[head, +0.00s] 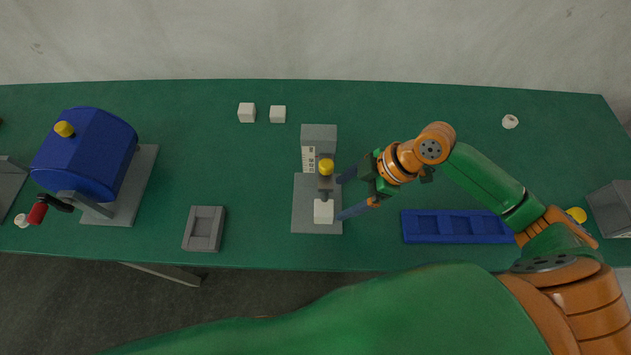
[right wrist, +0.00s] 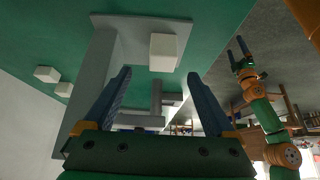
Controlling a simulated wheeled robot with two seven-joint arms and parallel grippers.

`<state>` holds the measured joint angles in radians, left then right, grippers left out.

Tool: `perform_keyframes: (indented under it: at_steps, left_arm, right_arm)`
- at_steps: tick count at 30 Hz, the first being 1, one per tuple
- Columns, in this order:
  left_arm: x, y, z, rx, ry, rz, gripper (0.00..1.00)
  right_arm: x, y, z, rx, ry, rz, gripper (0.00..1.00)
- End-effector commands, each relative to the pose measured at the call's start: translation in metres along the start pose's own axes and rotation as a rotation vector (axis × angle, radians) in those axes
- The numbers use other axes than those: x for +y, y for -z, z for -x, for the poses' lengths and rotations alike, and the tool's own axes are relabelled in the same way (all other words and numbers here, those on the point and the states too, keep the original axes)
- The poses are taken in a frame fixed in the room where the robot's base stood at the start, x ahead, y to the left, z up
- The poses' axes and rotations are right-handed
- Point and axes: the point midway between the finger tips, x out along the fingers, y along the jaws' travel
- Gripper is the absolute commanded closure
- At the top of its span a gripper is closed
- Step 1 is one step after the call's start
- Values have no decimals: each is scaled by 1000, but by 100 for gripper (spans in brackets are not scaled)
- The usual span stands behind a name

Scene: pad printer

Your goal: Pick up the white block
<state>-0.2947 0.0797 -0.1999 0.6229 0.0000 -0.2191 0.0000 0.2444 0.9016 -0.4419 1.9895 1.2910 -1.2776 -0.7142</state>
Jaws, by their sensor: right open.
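A white block (head: 323,212) sits on the grey base plate (head: 303,215) of the small press at the table's middle. In the right wrist view the same block (right wrist: 163,52) shows beyond my fingertips, roughly between them. My right gripper (head: 339,198) is open and empty, just right of the block, with its fingers pointing left. It also shows in the right wrist view (right wrist: 160,73). No contact with the block is visible. My left gripper (right wrist: 238,48) shows small in the right wrist view, its fingers apart and empty; the head view does not show it.
Two more white cubes (head: 247,112) (head: 278,114) stand at the back. The press has a grey column (head: 319,135) and yellow knob (head: 326,167) close to my right gripper. A grey tray (head: 204,228), a blue tray (head: 438,227) and a blue machine (head: 90,150) stand around.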

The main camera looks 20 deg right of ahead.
Motion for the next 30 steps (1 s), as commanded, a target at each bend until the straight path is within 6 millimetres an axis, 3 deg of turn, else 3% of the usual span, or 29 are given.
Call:
perform_keyframes:
  at_steps: [5,12,20,30]
  left_arm:
    - [0,-1,6,-2,0,0,10]
    - [1,-7,14,-16,-2,0,10]
    - [0,-4,13,-11,-1,0,10]
    - [0,-3,13,-9,-1,0,10]
  right_arm:
    - [1,2,-17,5,5,-2,10]
    - [8,3,-63,4,4,-2,10]
    - [8,1,-70,0,2,2,10]
    - [8,1,-70,1,2,1,99]
